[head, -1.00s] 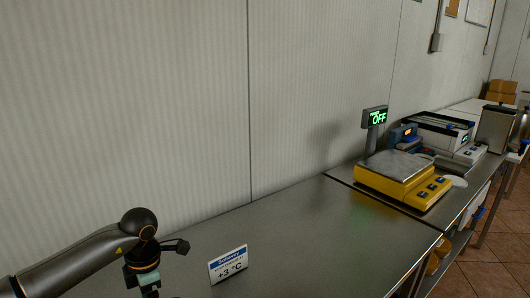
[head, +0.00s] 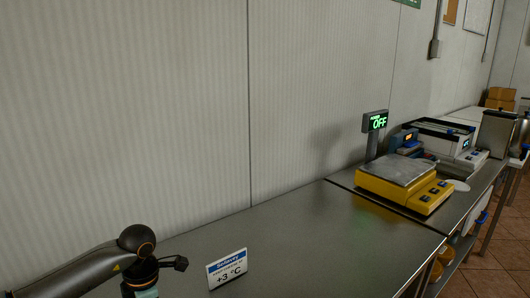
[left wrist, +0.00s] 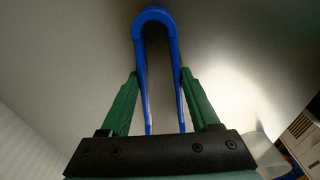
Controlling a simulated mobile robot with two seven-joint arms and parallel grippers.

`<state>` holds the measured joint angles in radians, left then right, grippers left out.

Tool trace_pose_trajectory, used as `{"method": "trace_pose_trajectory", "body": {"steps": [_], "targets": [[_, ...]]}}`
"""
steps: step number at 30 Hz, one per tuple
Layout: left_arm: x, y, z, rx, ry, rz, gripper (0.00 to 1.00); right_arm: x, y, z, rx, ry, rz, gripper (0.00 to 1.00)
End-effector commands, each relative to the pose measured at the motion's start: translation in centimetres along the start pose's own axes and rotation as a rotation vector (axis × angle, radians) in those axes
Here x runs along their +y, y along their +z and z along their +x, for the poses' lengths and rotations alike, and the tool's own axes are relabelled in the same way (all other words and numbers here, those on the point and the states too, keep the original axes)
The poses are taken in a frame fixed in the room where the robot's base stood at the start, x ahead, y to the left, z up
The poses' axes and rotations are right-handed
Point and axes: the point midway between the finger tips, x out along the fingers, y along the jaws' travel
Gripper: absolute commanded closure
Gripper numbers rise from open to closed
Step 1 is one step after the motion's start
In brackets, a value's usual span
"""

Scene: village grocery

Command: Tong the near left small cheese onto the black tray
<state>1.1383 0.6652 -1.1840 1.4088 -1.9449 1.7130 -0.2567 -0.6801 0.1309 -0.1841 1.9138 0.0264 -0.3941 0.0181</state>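My left gripper (head: 142,292) hangs low at the bottom left of the head view, its fingers cut off by the frame edge. In the left wrist view its green fingers (left wrist: 160,75) stand on either side of a blue U-shaped pair of tongs (left wrist: 153,15) and appear to press on its two legs. The bend of the tongs points to the top of that view. No cheese and no black tray shows in either view. My right gripper is not in view.
A small sign reading +3 °C (head: 227,268) stands on the steel counter (head: 310,235), just right of my left arm. A yellow scale (head: 405,185) with a green OFF display (head: 375,122) stands further right. The counter between is clear. A pale wall (head: 130,120) runs behind.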

Motion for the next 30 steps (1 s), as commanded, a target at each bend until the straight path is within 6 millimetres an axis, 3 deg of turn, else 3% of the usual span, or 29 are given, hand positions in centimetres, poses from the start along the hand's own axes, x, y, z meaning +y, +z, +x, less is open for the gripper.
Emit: {"method": "trace_pose_trajectory", "body": {"steps": [8, 30], "targets": [[0.0, 0.0, -0.5, -0.001, 0.001, 0.000, 0.47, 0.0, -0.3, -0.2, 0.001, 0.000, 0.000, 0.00], [0.0, -0.8, -9.1, -0.002, 0.001, 0.000, 0.47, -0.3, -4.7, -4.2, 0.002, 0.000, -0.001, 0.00]]}}
